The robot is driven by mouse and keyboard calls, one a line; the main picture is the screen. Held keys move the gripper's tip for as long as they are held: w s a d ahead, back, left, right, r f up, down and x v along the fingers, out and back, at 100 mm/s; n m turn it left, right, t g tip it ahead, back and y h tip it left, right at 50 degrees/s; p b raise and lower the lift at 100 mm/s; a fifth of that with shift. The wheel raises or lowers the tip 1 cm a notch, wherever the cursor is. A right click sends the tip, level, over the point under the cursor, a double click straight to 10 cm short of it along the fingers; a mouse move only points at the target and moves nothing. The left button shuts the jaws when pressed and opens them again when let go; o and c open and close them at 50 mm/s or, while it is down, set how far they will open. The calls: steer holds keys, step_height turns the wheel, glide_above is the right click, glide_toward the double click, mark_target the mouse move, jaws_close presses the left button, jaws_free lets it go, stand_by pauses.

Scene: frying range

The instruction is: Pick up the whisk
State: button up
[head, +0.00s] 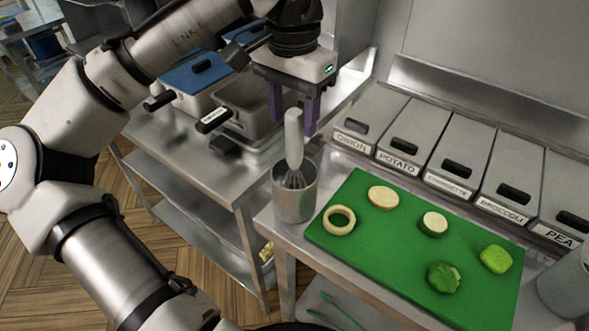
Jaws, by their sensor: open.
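The whisk (293,138) stands upright in a metal cup (295,197), with its pale handle up and its wire end down inside the cup. The lower wires are hidden by the cup wall. My gripper (294,126) points down from above, with its two purple fingers apart. In the picture the handle's top shows between the fingers. The handle seems nearer the camera than the fingers, and I cannot tell whether they touch it. The gripper holds nothing that I can see.
A green cutting board (335,247) with several vegetable pieces lies right of the cup. Labelled bins, including the potato bin (411,138), line the back. A fryer with a blue lid (196,72) stands at left. Another metal container (566,283) stands at the right edge.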

mark_target(294, 139)
steer(key=f, duration=0.2)
steer(key=f+p, duration=0.1)
steer(key=f, duration=0.2)
steer(key=shift+s+d+f, duration=0.1)
steer(key=shift+s, duration=0.1)
steer(key=shift+c, duration=0.3)
steer(key=c, duration=1)
